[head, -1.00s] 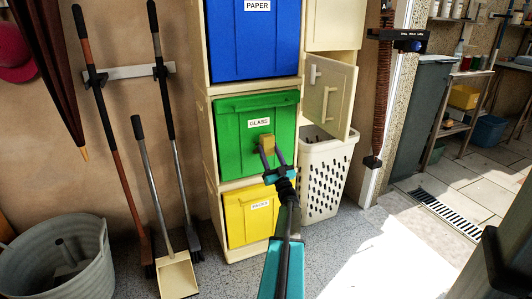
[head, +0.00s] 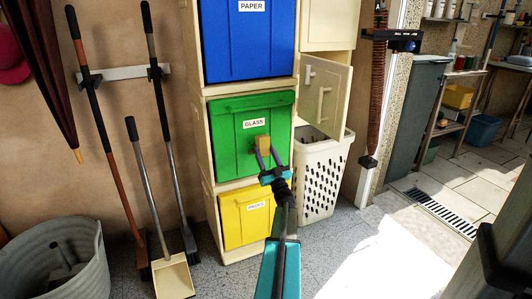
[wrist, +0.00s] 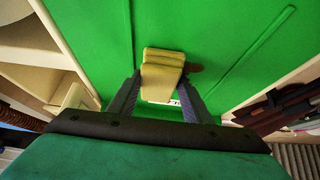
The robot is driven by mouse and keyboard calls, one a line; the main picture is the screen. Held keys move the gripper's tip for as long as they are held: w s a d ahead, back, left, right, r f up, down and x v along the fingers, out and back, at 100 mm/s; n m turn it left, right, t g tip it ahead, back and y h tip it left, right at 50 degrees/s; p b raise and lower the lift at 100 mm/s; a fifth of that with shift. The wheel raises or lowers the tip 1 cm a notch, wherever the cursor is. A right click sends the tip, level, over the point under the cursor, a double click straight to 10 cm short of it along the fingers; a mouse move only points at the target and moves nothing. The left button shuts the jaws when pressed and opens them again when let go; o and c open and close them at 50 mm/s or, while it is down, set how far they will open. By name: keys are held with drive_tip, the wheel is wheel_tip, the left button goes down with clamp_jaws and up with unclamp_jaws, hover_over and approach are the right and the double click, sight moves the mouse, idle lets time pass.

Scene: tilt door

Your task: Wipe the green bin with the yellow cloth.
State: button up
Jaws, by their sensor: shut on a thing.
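The green bin (head: 222,145), labelled GLASS, is the middle one of three stacked bins and is closed. Its green front (wrist: 90,45) fills much of the wrist view. My gripper (head: 264,155) is in front of it, below and slightly right of the label. The gripper's fingers (wrist: 160,92) are shut on the folded yellow cloth (wrist: 162,62), which is at the green front and looks to touch it. The cloth also shows small in the head view (head: 262,144). A brown mark (wrist: 194,69) shows on the green just right of the cloth, partly covered by it.
A blue PAPER bin (head: 250,50) is above and a yellow bin (head: 245,225) below. A cream cabinet door (head: 325,95) stands open at right, above a white basket (head: 318,180). Brooms, a dustpan (head: 174,278) and a grey tub (head: 60,265) are at left.

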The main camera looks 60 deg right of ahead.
drive_tip(key=shift+w+a+b, duration=0.35)
drive_tip(key=shift+w+a, duration=0.75)
drive_tip(key=shift+a, duration=0.15)
drive_tip(key=shift+w+a, duration=0.1)
drive_tip(key=shift+w+a+b, duration=0.3)
drive_tip(key=shift+w+a, duration=0.2)
drive_tip(key=shift+a, duration=0.2)
drive_tip(key=shift+w+a+b, duration=0.25)
drive_tip(key=shift+w+a, duration=0.2)
drive_tip(key=shift+a, duration=0.25)
drive_tip(key=shift+s, duration=0.15)
drive_tip(key=s+a, duration=0.3)
drive_tip(key=s, duration=0.2)
drive_tip(key=shift+a+b, duration=0.25)
drive_tip(key=shift+b, duration=0.2)
drive_tip(key=shift+a, duration=0.1)
drive_tip(key=shift+s+a, duration=0.8)
drive_tip(key=shift+s, duration=0.35)
